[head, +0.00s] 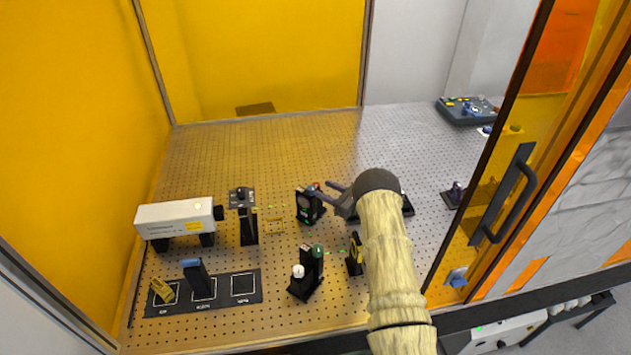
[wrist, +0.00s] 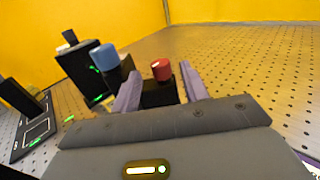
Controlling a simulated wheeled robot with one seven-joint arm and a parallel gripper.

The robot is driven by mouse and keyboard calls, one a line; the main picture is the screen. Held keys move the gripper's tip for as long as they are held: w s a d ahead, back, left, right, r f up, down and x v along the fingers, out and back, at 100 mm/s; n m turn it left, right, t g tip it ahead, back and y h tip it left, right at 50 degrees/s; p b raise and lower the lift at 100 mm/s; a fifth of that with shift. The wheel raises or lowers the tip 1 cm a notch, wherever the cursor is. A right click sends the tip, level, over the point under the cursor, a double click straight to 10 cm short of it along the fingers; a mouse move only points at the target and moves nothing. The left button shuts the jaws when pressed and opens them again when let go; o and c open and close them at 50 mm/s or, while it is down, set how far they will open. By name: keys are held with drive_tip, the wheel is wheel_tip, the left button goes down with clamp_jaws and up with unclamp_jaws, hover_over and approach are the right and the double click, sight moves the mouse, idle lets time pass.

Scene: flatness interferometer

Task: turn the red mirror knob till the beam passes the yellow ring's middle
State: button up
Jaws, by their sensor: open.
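The red mirror knob (wrist: 161,69) tops a dark mirror mount, with a blue knob (wrist: 105,57) to its left. In the wrist view, my gripper (wrist: 159,76) is open, with one finger on each side of the red knob; I cannot tell whether either touches it. In the head view, my gripper (head: 323,189) reaches in from the right to that mount (head: 308,207). A black upright plate with yellow on it (head: 355,254) stands in front, partly beside my arm; it may bear the yellow ring. Green glints show, but no full beam line.
A white laser box (head: 178,218) and a black post mount (head: 247,222) stand left. A mount with green and white knobs (head: 306,272) stands in front. A black labelled tray (head: 160,305) lies front left. The orange door (head: 500,150) is on the right.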

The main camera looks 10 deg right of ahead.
sight(319, 187)
drive_tip(key=p+x, duration=0.1)
drive_tip(key=x, duration=0.4)
drive_tip(key=c, duration=1)
